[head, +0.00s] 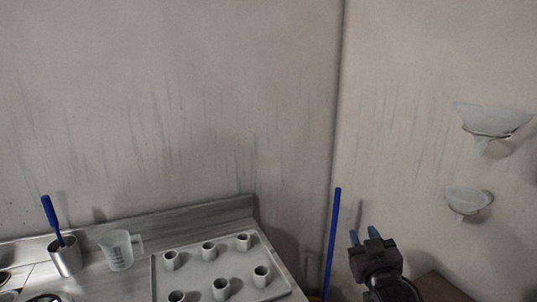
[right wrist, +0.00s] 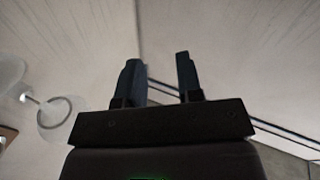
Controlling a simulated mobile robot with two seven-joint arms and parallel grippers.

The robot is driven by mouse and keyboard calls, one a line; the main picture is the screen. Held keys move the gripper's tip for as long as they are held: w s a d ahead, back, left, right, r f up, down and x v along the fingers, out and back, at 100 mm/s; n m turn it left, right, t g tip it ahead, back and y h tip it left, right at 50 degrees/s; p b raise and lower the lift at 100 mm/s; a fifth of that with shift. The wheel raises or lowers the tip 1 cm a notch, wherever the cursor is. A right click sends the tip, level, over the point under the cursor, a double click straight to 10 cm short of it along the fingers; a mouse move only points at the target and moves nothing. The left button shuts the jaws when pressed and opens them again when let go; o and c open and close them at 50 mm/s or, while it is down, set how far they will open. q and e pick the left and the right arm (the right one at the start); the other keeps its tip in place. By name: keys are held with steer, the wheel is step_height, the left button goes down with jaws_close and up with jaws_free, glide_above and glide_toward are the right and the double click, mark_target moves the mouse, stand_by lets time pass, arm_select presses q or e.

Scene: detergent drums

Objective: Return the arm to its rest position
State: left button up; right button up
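My right gripper (head: 363,236) is raised at the lower right of the head view, in front of the pale wall, with its fingers pointing up. In the right wrist view its two dark fingers (right wrist: 159,70) stand apart with nothing between them. It is clear of the counter (head: 195,220) and touches nothing that I can see. My left gripper is not in view.
A tray (head: 205,285) with several grey cups, a clear measuring jug (head: 118,252) and a metal pot (head: 66,258) with a blue-handled tool stand on the counter. A blue pole (head: 332,235) stands left of my gripper. Two funnels (head: 492,120) (head: 467,199) hang on the right wall.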

steer(key=s+d+f+g, duration=0.2)
steer(key=s+f, duration=0.7)
steer(key=f, duration=0.1)
steer(key=s+d+f+m+g+b, duration=0.1)
steer(key=s+d+f+g, duration=0.1)
steer(key=s+f, duration=0.7)
steer(key=s+d+f+m+g, duration=0.1)
steer(key=s+d+f+g, duration=0.1)
steer(key=s+f, duration=0.7)
step_height(320, 180, down, 4)
steer(key=shift+s+d+r+g+h, duration=0.1)
steer(key=shift+s+d+g+h, duration=0.25)
steer(key=shift+g, duration=0.45)
